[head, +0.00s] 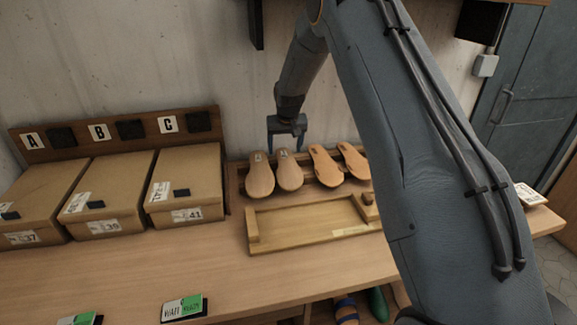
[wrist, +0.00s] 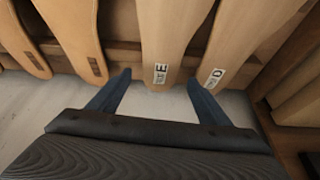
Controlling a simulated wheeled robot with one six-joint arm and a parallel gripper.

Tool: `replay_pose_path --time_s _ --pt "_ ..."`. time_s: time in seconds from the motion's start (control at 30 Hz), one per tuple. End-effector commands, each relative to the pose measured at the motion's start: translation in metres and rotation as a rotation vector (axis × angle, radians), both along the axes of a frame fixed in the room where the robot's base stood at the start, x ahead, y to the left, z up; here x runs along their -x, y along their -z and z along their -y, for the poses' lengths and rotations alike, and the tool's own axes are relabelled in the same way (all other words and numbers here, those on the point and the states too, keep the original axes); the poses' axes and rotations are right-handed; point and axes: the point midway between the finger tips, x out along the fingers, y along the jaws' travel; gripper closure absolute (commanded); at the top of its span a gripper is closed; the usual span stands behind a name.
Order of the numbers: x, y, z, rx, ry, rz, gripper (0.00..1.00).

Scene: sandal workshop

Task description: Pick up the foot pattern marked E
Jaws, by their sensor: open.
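The foot pattern marked E (wrist: 168,38) is a light tan sole shape with its label near the end closest to my gripper. In the head view it is the second pattern from the left (head: 290,175). My gripper (wrist: 160,78) is open and empty, with one finger on either side of the labelled end of E; I cannot tell whether they touch it. In the head view my gripper (head: 287,142) hangs pointing down at the far end of the patterns. The pattern marked D (wrist: 250,38) lies right beside E, close to one finger.
Two more orange patterns (head: 325,167) lie to the right of E in the rack. A wooden tray (head: 300,243) lies in front. Cardboard boxes (head: 187,188) stand at the left under lettered signs A, B and C. The bench front (head: 130,270) is largely clear.

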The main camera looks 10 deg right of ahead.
Motion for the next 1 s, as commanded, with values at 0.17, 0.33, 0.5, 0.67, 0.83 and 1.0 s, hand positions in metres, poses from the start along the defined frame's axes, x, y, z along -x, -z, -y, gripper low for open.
replay_pose_path --time_s 0.17,0.33,0.5,0.67,0.83,1.0 --pt "-0.007 0.015 0.000 0.000 0.000 0.000 0.29" --pt "-0.009 0.022 0.001 0.000 0.000 0.000 0.29" --pt "-0.010 0.023 0.001 0.000 0.000 0.000 0.29" --pt "-0.010 0.023 0.001 0.000 0.000 0.000 0.47" --pt "-0.010 0.023 0.001 0.000 0.000 0.000 0.74" --pt "-0.010 0.022 0.001 0.000 0.000 0.001 0.74"
